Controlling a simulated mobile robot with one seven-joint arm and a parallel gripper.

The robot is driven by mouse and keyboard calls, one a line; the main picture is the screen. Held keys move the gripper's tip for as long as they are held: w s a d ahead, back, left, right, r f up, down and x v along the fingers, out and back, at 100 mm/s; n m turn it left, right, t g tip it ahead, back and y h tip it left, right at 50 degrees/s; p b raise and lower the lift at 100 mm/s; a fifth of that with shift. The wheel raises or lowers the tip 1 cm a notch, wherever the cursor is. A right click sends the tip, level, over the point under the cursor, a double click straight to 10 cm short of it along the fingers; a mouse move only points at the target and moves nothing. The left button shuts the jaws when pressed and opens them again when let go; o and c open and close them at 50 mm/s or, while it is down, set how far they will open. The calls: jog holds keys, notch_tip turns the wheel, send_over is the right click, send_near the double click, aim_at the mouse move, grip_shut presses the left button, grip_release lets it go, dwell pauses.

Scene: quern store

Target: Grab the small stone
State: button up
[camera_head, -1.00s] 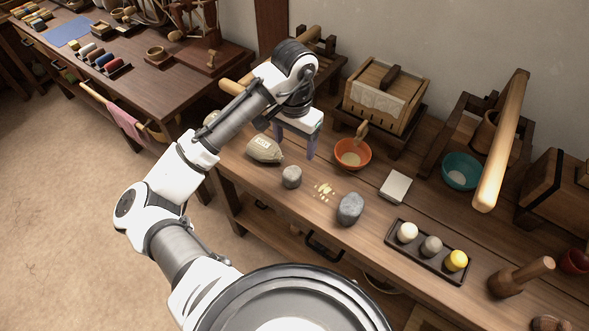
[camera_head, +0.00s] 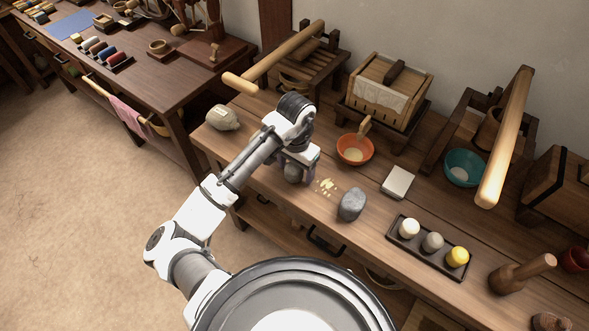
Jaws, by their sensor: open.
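The small grey stone (camera_head: 292,173) rests on the wooden workbench (camera_head: 330,235), partly hidden by my gripper (camera_head: 299,174). My gripper points down at the stone with open jaws. Its fingers are low around or just beside the stone; I cannot tell which, as the wrist covers part of them. A larger grey stone (camera_head: 352,204) lies to the right, apart from my gripper.
Pale crumbs (camera_head: 327,187) lie between the two stones. An orange bowl (camera_head: 355,150) and a white block (camera_head: 397,182) stand behind. A dark tray (camera_head: 428,262) with several balls is at right. A labelled sack (camera_head: 222,118) lies at left.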

jog(key=shift+f, duration=0.2)
jog(key=c, duration=1.3)
jog(key=shift+o, duration=0.2)
jog(key=shift+r, duration=0.2)
